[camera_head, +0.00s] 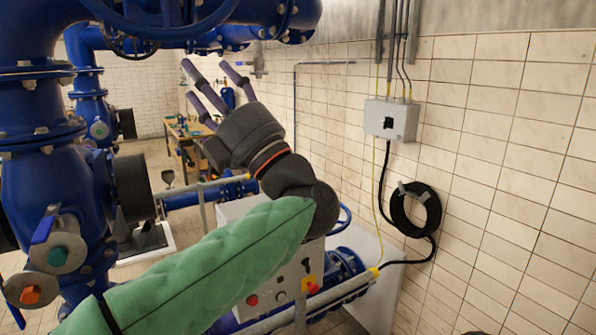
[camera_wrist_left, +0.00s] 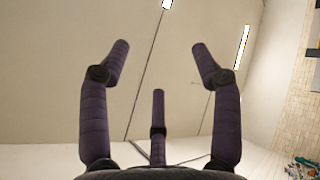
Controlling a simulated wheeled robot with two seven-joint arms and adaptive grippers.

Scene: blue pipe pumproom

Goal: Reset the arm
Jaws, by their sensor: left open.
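My left arm, in a green padded sleeve (camera_head: 205,262), comes in from the lower left of the head view and reaches up to the middle. My left gripper (camera_head: 208,85) is raised, with its dark fingers spread and nothing between them. In the left wrist view the three fingers of the left gripper (camera_wrist_left: 158,75) are apart, and the ceiling (camera_wrist_left: 60,50) shows behind them. My right gripper is in neither view.
Blue pipes (camera_head: 50,190) with valves fill the left side. A grey control box (camera_head: 285,285) with a red button stands behind my forearm. A grey wall box (camera_head: 391,119) and a coiled black hose (camera_head: 415,210) are on the tiled wall (camera_head: 510,150). A workbench (camera_head: 185,140) stands far back.

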